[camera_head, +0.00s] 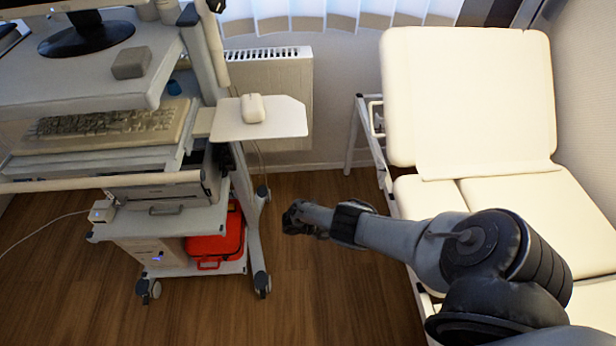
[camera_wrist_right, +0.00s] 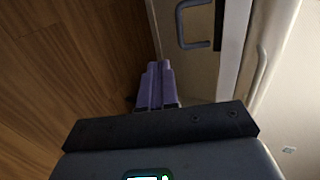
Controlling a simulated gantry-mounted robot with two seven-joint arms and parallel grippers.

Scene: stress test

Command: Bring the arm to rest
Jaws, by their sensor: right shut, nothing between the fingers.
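My right arm (camera_head: 440,245) comes in from the lower right in the head view and reaches left over the wooden floor. Its right gripper (camera_head: 291,217) is in the gap between the cart and the exam bed, near the cart's right post. In the right wrist view the fingers of the right gripper (camera_wrist_right: 157,68) are together, with nothing between them. Its fingertips point toward the lower edge of a pale panel with a dark handle (camera_wrist_right: 190,25). My left gripper is not in view.
A wheeled cart (camera_head: 213,215) stands at left, holding a keyboard (camera_head: 105,122), a red case (camera_head: 214,240) and a side shelf with a white mouse (camera_head: 253,108). A cream exam bed (camera_head: 470,100) stands at right. A radiator (camera_head: 275,95) is behind. Bare floor (camera_head: 320,295) lies between.

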